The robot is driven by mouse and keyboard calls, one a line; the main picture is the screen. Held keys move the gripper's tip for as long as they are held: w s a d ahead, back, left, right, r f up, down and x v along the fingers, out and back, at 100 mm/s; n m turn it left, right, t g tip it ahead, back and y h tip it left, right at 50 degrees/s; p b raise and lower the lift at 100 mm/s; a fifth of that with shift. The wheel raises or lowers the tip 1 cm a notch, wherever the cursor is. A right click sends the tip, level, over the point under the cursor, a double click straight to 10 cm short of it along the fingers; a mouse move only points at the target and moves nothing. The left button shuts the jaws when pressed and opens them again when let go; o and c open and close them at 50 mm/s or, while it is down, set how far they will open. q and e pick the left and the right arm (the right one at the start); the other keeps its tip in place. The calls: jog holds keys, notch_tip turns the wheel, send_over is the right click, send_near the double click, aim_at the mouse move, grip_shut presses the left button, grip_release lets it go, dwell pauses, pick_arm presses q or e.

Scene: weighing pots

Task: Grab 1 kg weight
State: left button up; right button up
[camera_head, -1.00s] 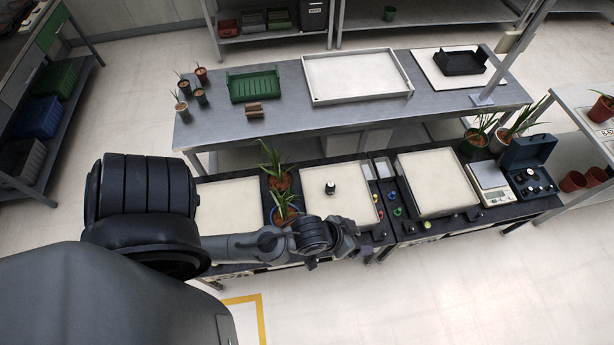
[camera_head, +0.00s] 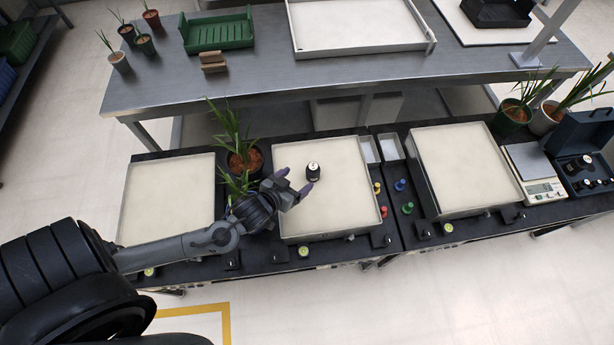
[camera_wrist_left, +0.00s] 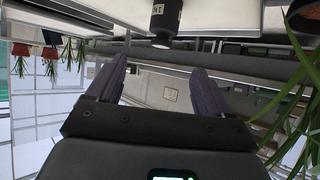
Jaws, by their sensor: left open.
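A small black weight with a light top (camera_head: 313,171) stands upright on the middle white tray (camera_head: 340,207). In the left wrist view it is the dark cylinder with a white label (camera_wrist_left: 166,20), beyond the fingertips. My left gripper (camera_head: 295,186) is open and empty, just left of the weight and apart from it. Its two purple fingers (camera_wrist_left: 163,82) are spread in the left wrist view. More weights sit in a dark open case (camera_head: 588,165) at the right. My right gripper is not in view.
Potted plants (camera_head: 244,158) stand close behind and beside my left gripper. White trays lie left (camera_head: 168,195) and right (camera_head: 465,165). A scale (camera_head: 536,172) is near the case. Colored knobs (camera_head: 400,185) sit between trays. A metal table (camera_head: 270,90) stands behind.

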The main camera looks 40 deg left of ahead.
aim_at(310, 173)
pick_arm(q)
notch_tip(310, 173, down, 3)
jog(key=shift+s+r+b, duration=0.1)
jog(key=shift+b, duration=0.7)
jog(key=shift+w+a+f, duration=0.1)
jog(key=shift+w+f, duration=0.1)
jog(key=shift+f, duration=0.05)
jog(key=b+x, duration=0.2)
jog(key=x, duration=0.3)
jog(key=shift+w, duration=0.2)
jog(key=shift+w+a+f+b, duration=0.1)
jog(key=shift+w+f+b, duration=0.15)
jog(key=shift+w+b, duration=0.2)
jog(key=b+x, duration=0.1)
jog(key=x, duration=0.3)
jog(key=shift+w+a+r+b, duration=0.1)
jog(key=shift+w+b, duration=0.05)
jog(key=shift+b, duration=0.15)
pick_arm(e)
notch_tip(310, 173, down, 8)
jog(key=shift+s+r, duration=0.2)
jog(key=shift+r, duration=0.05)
pick_arm(q)
jog(key=shift+c, duration=0.4)
